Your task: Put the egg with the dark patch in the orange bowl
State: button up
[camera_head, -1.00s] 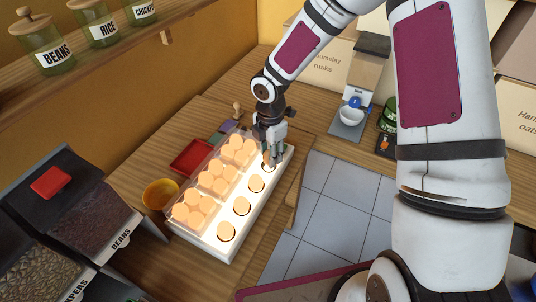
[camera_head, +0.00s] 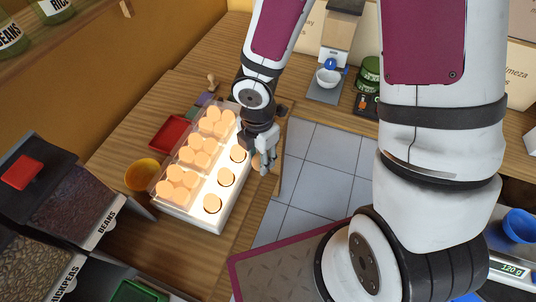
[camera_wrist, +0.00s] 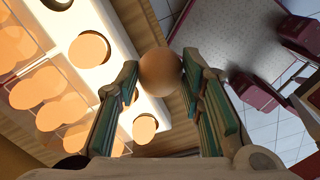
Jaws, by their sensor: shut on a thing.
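My gripper (camera_wrist: 160,85) is shut on a plain brown egg (camera_wrist: 160,70), held between the green finger pads. In the head view the held egg (camera_head: 256,162) shows at the fingertips, just right of the lit white egg box (camera_head: 207,224), apparently above its edge. No dark patch shows on the held egg's visible side. Other eggs sit on the lit holes, one in the middle (camera_head: 226,177) and one at the near end (camera_head: 212,203). The orange bowl (camera_head: 142,175) stands left of the box. Its inside is only partly visible.
A clear carton of several eggs (camera_head: 178,184) lies along the box's left side. A red tray (camera_head: 171,134) is behind the bowl. Dark bean bins (camera_head: 75,200) stand at near left. A scale with a white bowl (camera_head: 328,78) is at the back.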

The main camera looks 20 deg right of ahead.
jog(key=w+a+r, duration=0.1)
jog(key=w+a, duration=0.1)
jog(key=a, duration=0.3)
jog(key=w+a+b, duration=0.1)
jog(key=w+a, duration=0.1)
jog(key=a, duration=0.3)
jog(key=w+a+r, duration=0.1)
jog(key=a, duration=0.4)
jog(key=shift+w+a+r+b, duration=0.3)
jog(key=shift+w+a+b, duration=0.05)
jog(key=shift+w, duration=0.05)
jog(key=w+a+f+b, duration=0.2)
jog(key=a+b, duration=0.3)
jog(key=a, duration=0.3)
jog(key=w+a+f+b, duration=0.2)
jog(key=w+a+b, duration=0.2)
jog(key=a, duration=0.5)
jog(key=shift+a+b, duration=0.25)
jog(key=shift+b, duration=0.5)
jog(key=shift+f, duration=0.3)
jog(key=shift+f+b, duration=0.35)
jog(key=shift+b, duration=0.05)
jog(key=shift+f+b, duration=1.75)
jog(key=shift+f, duration=1.2)
jog(key=o, duration=0.8)
